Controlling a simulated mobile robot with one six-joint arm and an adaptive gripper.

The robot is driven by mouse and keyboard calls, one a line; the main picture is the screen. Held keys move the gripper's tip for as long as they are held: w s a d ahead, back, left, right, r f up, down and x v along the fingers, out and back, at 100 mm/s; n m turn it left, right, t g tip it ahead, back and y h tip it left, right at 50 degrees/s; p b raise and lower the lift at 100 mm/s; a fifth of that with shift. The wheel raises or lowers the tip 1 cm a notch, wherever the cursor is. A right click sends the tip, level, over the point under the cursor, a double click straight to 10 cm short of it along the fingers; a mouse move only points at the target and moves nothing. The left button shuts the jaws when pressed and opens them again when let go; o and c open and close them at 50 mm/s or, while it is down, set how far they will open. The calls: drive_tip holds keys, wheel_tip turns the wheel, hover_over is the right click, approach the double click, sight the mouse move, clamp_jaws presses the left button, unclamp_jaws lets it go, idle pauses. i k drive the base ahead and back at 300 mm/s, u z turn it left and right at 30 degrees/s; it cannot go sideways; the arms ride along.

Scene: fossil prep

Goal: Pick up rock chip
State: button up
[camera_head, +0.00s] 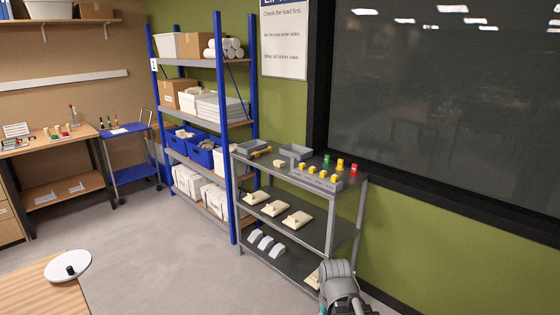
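A small beige lump (280,163), which looks like the rock chip, lies on the top shelf of the grey metal rack (330,205). It sits between a yellow-and-dark tool (261,152) and a grey tray (295,152). It is too small in view for me to be sure what it is. Part of my grey arm shows at the bottom edge, in front of the rack's lower right corner. My gripper cannot be made out, and nothing of mine is near the beige lump.
A grey holder with yellow pieces (320,178) and green, yellow and red bottles (340,165) share the top shelf. Pale slabs (274,208) lie below. A blue-post rack (222,115) stands left. A wooden table (40,295) is at front left. Open floor (170,250) lies between.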

sight(279, 163)
drive_tip(key=z, duration=0.05)
drive_tip(key=i, duration=2.8)
drive_tip(key=u, duration=0.25)
